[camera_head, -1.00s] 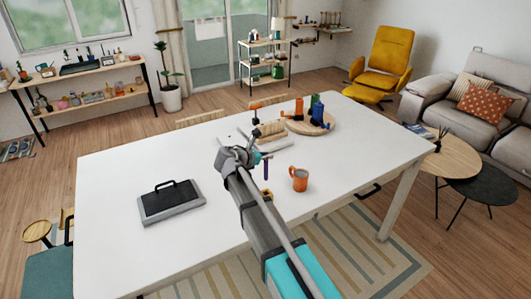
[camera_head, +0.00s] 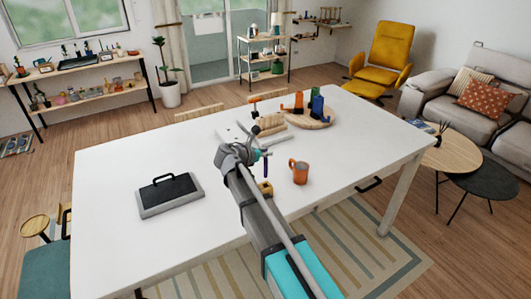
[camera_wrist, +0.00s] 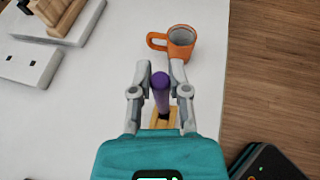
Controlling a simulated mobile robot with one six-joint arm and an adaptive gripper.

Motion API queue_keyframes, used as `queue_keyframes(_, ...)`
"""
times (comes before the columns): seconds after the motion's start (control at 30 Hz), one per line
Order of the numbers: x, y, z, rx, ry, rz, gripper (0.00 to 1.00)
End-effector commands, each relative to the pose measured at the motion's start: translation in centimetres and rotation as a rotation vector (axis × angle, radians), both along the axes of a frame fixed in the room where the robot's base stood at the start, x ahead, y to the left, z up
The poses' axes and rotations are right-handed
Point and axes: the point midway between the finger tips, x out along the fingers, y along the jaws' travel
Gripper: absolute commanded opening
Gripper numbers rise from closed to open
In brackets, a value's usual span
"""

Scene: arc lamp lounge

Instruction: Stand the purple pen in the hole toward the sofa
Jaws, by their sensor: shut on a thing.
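The purple pen (camera_wrist: 161,92) is upright, or nearly so, between the fingers of my gripper (camera_wrist: 162,72), which is shut on it. In the head view the pen (camera_head: 265,168) hangs from my gripper (camera_head: 258,154) above the white table. A small yellow wooden block (camera_head: 265,187) stands under the pen. In the wrist view the block (camera_wrist: 173,117) is mostly hidden by the pen and my gripper. I cannot make out its holes clearly, nor whether the pen's lower end touches it.
An orange mug (camera_head: 300,173) stands close to the right of the pen. A white slotted block (camera_wrist: 28,61) and a wooden rack (camera_wrist: 68,18) are farther back. A dark case (camera_head: 170,195) lies left. The sofa (camera_head: 460,95) is at the right.

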Motion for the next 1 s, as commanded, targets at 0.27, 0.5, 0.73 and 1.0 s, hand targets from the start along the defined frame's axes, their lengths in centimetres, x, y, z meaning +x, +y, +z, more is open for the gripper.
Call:
queue_keyframes(0.27,0.0,0.0,-2.3,0.0,0.0,0.001,0.0)
queue_keyframes(0.5,0.0,0.1,-3.2,0.0,0.0,0.001,0.0)
queue_keyframes(0.73,0.0,0.1,-3.3,0.0,0.0,0.001,0.0)
queue_keyframes(1.0,0.0,0.1,-3.3,0.0,0.0,0.002,0.0)
